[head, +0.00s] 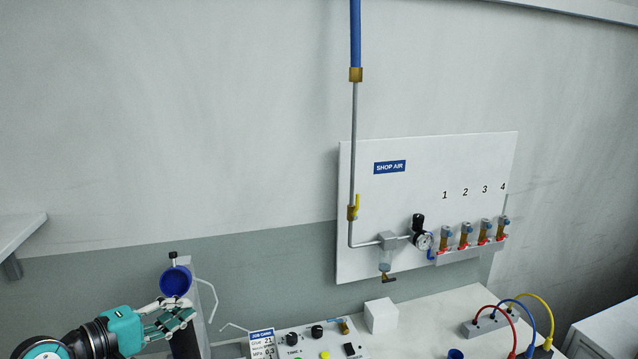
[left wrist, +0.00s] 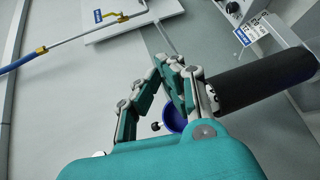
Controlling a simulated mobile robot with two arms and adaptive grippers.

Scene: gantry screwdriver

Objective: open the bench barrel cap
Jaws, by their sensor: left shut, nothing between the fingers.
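A round, hollow blue piece, which looks like the barrel cap (head: 175,281), is tilted so its inside faces the head camera. It stands at the left end of the bench, just above my left gripper (head: 180,319). In the left wrist view the blue piece (left wrist: 174,118) is partly hidden behind the fingers of my left gripper (left wrist: 186,68). A dark cylinder, perhaps the barrel (left wrist: 262,82), runs to the right there, close beside the fingers. It shows below the fingers in the head view (head: 185,345). My left gripper is shut and empty. My right gripper is not in view.
A control panel with knobs (head: 291,339) and a job card (head: 262,343) is right of the gripper. A white block (head: 381,315) and several coloured cables (head: 514,322) lie farther right. The shop air board (head: 400,165) hangs on the wall. A thin bent rod (head: 211,300) is near the blue piece.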

